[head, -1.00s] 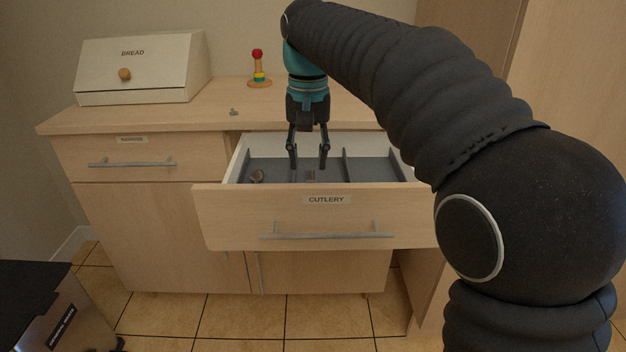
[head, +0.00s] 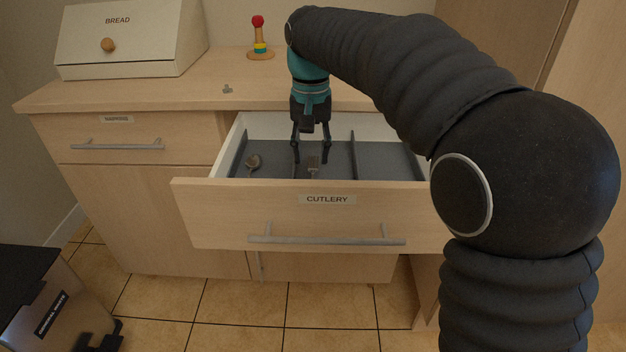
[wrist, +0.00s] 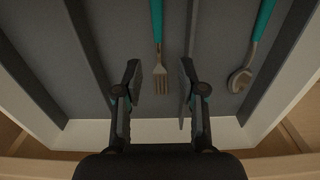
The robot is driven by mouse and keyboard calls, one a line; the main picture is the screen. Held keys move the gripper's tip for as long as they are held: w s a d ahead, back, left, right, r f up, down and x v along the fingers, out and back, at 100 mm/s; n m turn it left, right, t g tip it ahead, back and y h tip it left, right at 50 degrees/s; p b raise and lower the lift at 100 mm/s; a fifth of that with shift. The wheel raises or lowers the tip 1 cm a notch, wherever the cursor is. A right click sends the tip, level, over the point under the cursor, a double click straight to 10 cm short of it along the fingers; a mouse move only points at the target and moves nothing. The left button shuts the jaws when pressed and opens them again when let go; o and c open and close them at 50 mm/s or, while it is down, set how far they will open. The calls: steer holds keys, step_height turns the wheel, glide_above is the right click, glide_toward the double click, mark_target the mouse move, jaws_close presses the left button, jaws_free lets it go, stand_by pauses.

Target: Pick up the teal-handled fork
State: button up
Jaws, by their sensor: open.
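The teal-handled fork (wrist: 159,75) lies in a middle compartment of the open cutlery drawer (head: 328,190). Its metal tines show between my fingers in the wrist view, and its teal handle runs toward the top edge. In the head view only the fork's metal end (head: 313,165) shows clearly. My gripper (head: 311,158) points down over that compartment. In the wrist view my gripper (wrist: 160,74) is open and empty, with one finger on each side of the tines. The height left between fingertips and fork is hard to tell.
A teal-handled spoon (wrist: 241,78) lies in the neighbouring compartment, past a thin divider (wrist: 190,50). Another divider (head: 353,155) stands on the other side. On the counter are a bread box (head: 130,40), a stacked toy (head: 259,45) and a small grey object (head: 227,89).

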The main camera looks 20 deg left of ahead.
mark_target(313, 174)
steer(key=shift+w+d+f, duration=0.1)
steer(key=shift+w+f, duration=0.05)
steer(key=shift+f, duration=1.4)
steer(key=shift+w+f, duration=0.1)
steer(key=shift+f, duration=1.45)
jaws_close()
